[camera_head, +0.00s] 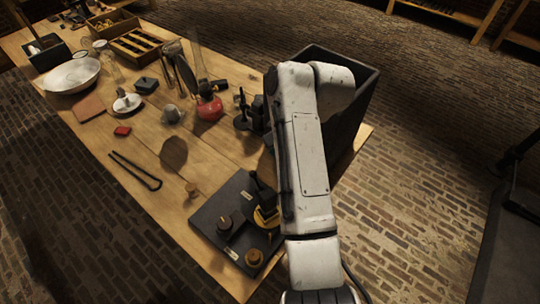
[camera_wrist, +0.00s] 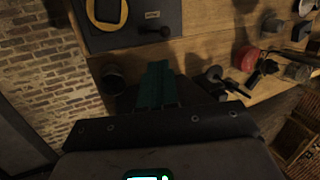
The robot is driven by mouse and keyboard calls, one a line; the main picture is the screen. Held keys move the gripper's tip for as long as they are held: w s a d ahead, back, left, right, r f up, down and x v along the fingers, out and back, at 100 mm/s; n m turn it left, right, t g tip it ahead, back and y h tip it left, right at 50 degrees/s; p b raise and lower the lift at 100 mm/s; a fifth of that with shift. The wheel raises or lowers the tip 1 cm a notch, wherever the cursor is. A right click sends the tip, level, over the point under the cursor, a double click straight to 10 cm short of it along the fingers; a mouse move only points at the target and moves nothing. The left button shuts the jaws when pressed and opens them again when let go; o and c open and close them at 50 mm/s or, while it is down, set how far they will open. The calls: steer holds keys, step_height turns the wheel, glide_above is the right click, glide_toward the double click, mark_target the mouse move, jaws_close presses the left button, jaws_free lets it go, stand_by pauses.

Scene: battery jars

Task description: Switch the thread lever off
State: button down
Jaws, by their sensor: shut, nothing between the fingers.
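A dark panel (camera_head: 205,222) lies at the near right corner of the wooden table. I cannot read which label names the thread lever. My gripper (camera_wrist: 157,68) has its green fingers shut and empty, just below the panel edge in that view. In the head view my white arm hides the gripper.
A tall dark bin (camera_head: 352,108) stands behind my arm at the table's right end. A red-based jar (camera_head: 210,109), black tongs (camera_head: 134,172), a white bowl (camera_head: 72,77) and a wooden tray (camera_head: 127,42) are farther left.

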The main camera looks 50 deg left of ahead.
steer(key=shift+v, duration=0.9)
steer(key=w+d+f+m+t, duration=0.1)
steer(key=d+f, duration=0.5)
steer(key=d, duration=0.4)
steer(key=d+f+t, duration=0.1)
steer(key=d+f, duration=0.5)
steer(key=d, duration=0.5)
steer(key=w+d+f+m, duration=0.1)
steer(key=d+f, duration=0.4)
steer(key=d, duration=0.5)
steer(key=s+d+f+m+h, duration=0.1)
steer(key=s+d+h, duration=0.1)
steer(key=s+d, duration=0.9)
steer(key=s+d+f+m+t+h+b, duration=0.1)
steer(key=s+d+h, duration=0.1)
steer(key=s+d, duration=0.8)
steer(key=d, duration=0.7)
steer(key=shift+s+d+m+b, duration=0.25)
steer(key=shift+s+m+b, duration=0.05)
steer(key=shift+s, duration=0.1)
